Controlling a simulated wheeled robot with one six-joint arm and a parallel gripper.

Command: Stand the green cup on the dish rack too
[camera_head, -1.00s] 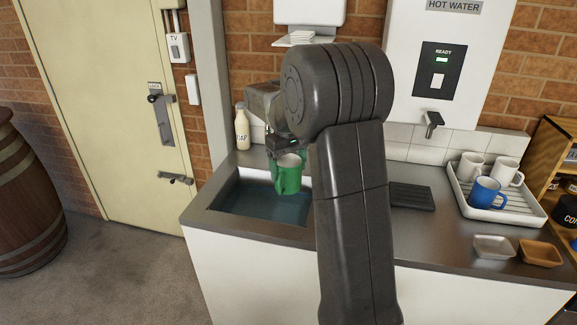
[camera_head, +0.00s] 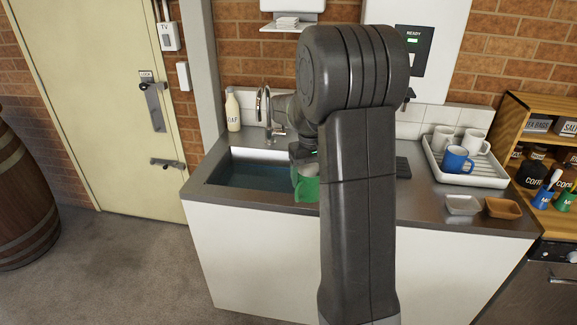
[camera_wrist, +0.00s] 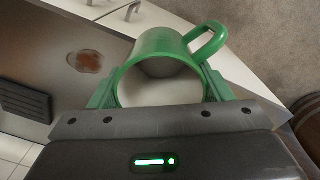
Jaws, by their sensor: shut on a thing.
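The green cup (camera_head: 307,186) is near the right front edge of the sink, partly hidden behind my arm in the head view. My gripper (camera_head: 303,152) is shut on it, mostly hidden by my arm. In the wrist view the green cup (camera_wrist: 165,48) sits between the two fingers of my gripper (camera_wrist: 162,92), its pale inside showing and its handle toward the upper right. The white dish rack (camera_head: 492,170) stands on the counter at right. It holds a blue mug (camera_head: 457,160) and two white mugs (camera_head: 442,139) (camera_head: 474,141), with bare room toward its right side.
The sink (camera_head: 235,173) holds water, with a tap (camera_head: 264,108) behind it. A dark ribbed mat (camera_head: 403,168) lies left of the rack. A grey dish (camera_head: 461,205) and a brown dish (camera_head: 502,208) sit before the rack. A brown stain (camera_wrist: 86,61) marks the counter. Shelves stand at right.

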